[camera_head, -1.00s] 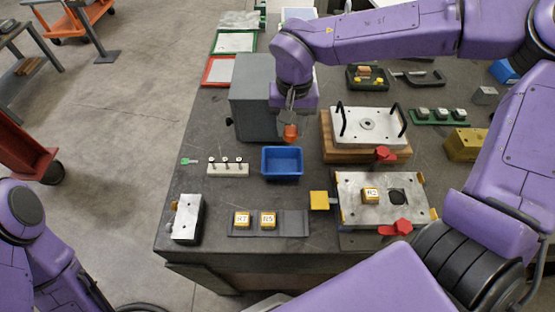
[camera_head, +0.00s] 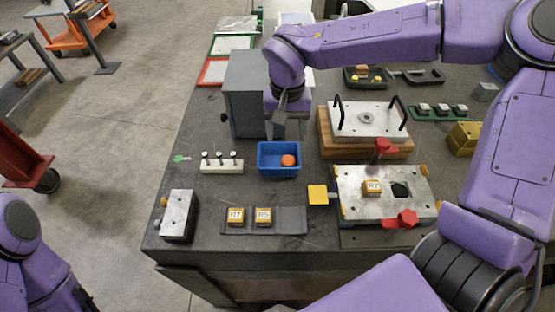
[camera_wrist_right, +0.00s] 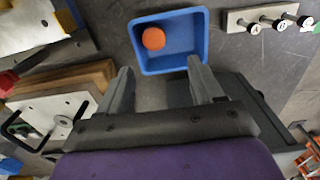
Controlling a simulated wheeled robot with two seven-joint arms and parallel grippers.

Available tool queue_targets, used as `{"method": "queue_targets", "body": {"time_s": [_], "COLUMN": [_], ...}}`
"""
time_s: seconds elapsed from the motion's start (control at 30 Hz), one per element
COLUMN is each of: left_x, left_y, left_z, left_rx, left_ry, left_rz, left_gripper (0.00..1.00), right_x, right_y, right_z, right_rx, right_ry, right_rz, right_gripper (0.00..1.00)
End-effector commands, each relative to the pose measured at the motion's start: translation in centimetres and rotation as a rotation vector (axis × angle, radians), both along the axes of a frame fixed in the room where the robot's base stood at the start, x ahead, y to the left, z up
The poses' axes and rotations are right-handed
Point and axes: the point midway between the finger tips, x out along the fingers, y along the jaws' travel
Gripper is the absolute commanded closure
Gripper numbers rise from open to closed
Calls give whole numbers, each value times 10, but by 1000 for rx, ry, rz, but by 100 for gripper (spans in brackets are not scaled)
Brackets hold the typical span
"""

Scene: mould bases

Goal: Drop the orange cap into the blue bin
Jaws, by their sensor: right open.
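The orange cap (camera_head: 288,160) lies inside the blue bin (camera_head: 268,174), towards its right side in the head view. In the right wrist view the orange cap (camera_wrist_right: 154,38) rests in the blue bin (camera_wrist_right: 190,66) near one corner. My right gripper (camera_head: 288,135) is behind and above the bin's far edge. In the right wrist view its two fingers (camera_wrist_right: 160,85) are spread apart with nothing between them. My left arm shows at the lower left of the head view, but its gripper is not seen.
A grey box (camera_head: 247,95) stands behind the bin. A white block with several pins (camera_head: 222,166) is left of it. A metal mould plate (camera_head: 385,207) with red knobs is at the right, and a plate with black handles (camera_head: 367,119) sits on wood behind it.

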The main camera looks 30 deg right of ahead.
Motion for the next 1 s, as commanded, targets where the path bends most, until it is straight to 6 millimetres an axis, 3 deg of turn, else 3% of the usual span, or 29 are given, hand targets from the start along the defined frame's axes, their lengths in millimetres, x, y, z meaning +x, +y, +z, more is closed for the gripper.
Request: {"method": "queue_targets", "body": {"time_s": [0.17, 0.5, 0.67, 1.0], "left_x": [0, 0, 0, 0], "left_y": [0, 0, 0, 0], "left_z": [-2, -4, -5, -4], "left_rx": [0, 0, 0, 0], "left_ry": [0, 0, 0, 0], "left_rz": [0, 0, 0, 0], "left_gripper": [100, 100, 100, 100], "right_x": [1, 2, 2, 2], "right_y": [0, 0, 1, 0], "right_z": [20, 94, 105, 105], "right_rx": [1, 0, 0, 0], "right_ry": [-6, -1, 1, 1], "right_rz": [0, 0, 0, 0], "right_gripper": [34, 34, 34, 34]}}
